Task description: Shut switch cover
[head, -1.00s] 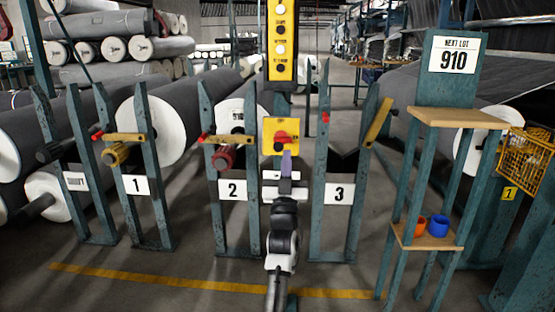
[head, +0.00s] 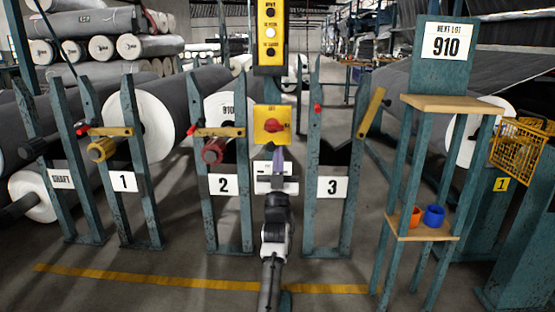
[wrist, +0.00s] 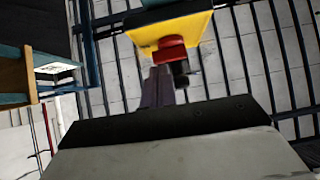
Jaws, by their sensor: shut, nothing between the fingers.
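A yellow switch box (head: 265,136) with a red rotary knob (head: 272,126) is on the post in the middle of the head view. I cannot make out a separate cover. In the wrist view the box (wrist: 172,28) is overhead, with its red knob (wrist: 172,48) and a dark stub jutting out below. My gripper (head: 279,153) is shut and empty, its purplish fingers pointing up at the lower right edge of the box. In the wrist view the fingertips (wrist: 158,75) are just below and left of the knob; I cannot tell whether they touch the box.
A yellow push-button panel (head: 270,35) is above the switch. Teal stands with number plates 1 (head: 123,182), 2 (head: 223,185) and 3 (head: 333,187) flank it. A teal stand with wooden shelves (head: 453,104) and two cups is at right. The floor in front is clear.

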